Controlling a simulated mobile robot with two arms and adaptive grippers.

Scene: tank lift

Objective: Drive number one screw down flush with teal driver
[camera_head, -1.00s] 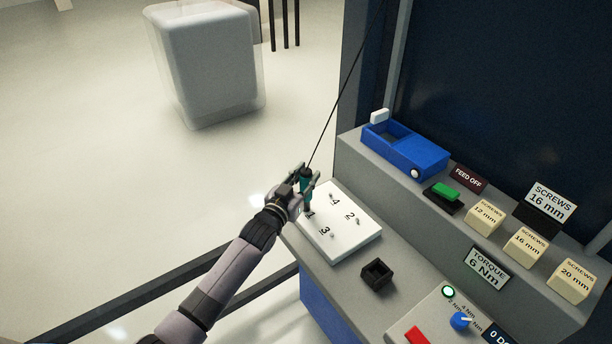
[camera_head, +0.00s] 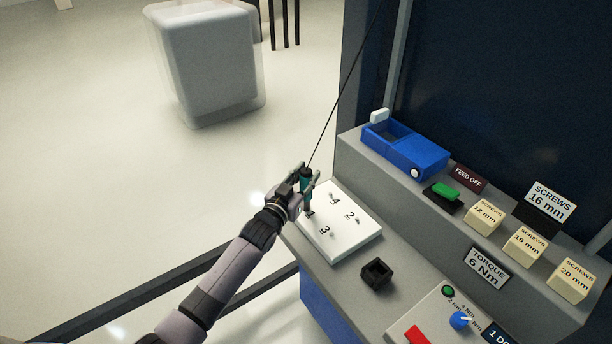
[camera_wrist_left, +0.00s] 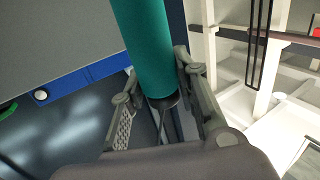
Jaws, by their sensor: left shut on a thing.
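My left gripper (camera_head: 306,183) is shut on the teal driver (camera_head: 307,197), which also shows in the left wrist view (camera_wrist_left: 146,45). The driver stands roughly upright over the number 1 spot of the white board (camera_head: 352,243), with a dark cable running up from it. Its tip is at or very near the board there. The number one screw is hidden or too small to make out under the tip, so I cannot tell its height. Small screws show by the labels 2 (camera_head: 358,221), 3 (camera_head: 332,234) and 4 (camera_head: 331,193). My right gripper is not in view.
A black square holder (camera_head: 376,273) sits right of the board. The control panel has a dark green lamp (camera_head: 448,291), a blue knob (camera_head: 460,320) and a counter sign (camera_head: 497,337) starting with 1. A blue bin (camera_head: 420,157) and screw boxes (camera_head: 485,216) line the raised shelf.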

